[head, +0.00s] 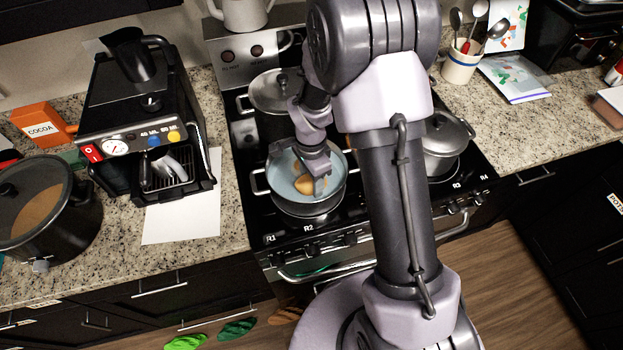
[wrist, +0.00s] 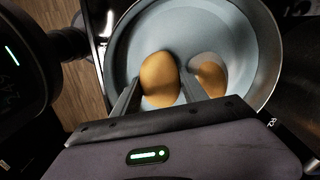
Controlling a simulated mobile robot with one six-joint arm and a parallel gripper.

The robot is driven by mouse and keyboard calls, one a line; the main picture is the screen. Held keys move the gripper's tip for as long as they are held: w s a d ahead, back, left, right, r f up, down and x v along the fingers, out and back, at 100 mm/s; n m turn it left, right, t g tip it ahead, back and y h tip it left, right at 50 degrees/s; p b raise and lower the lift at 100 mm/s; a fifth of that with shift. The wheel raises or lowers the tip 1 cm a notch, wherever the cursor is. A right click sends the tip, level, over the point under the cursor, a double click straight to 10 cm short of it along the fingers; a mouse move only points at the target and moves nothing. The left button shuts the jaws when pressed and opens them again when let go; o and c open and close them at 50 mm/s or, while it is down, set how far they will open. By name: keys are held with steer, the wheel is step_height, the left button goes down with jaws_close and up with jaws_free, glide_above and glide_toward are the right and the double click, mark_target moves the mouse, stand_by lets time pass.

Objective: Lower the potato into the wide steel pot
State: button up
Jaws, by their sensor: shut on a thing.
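The wide steel pot (head: 310,209) stands on the front left of the stove, with a pale blue-grey inside and no lid. Its rim and inside fill much of the wrist view (wrist: 262,50). My gripper (head: 312,183) points down over the pot's mouth. In the wrist view its fingers (wrist: 158,92) are shut on the yellow-brown potato (wrist: 160,76). The potato also shows in the head view (head: 303,187), partly hidden by a finger. I cannot tell whether it touches the pot's floor. A second brown patch (wrist: 209,76) lies right of the fingers; it may be another potato or a reflection.
A lidded steel stockpot (head: 271,92) stands close behind the wide pot. Another lidded pot (head: 446,143) is on the stove's right, beyond my arm. A coffee machine (head: 140,125) and a dark lidded pot (head: 40,210) stand on the left counter.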

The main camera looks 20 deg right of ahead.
steer(key=shift+f+b, duration=0.95)
steer(key=shift+f, duration=0.15)
stand_by(0.3)
steer(key=o, duration=1.6)
steer(key=shift+r, duration=0.1)
step_height(320, 180, up, 17)
steer(key=p, duration=0.4)
steer(key=s+a+n+t+y+b, duration=0.1)
steer(key=s+a+n+t+b, duration=0.1)
steer(key=s+n+b, duration=0.3)
steer(key=s+a+r+n+t+y+b, duration=0.1)
steer(key=s+n+t+b, duration=0.3)
steer(key=s+b, duration=0.5)
steer(key=s+a+n, duration=0.1)
steer(key=s+n, duration=0.1)
steer(key=s, duration=0.3)
steer(key=shift+b, duration=0.3)
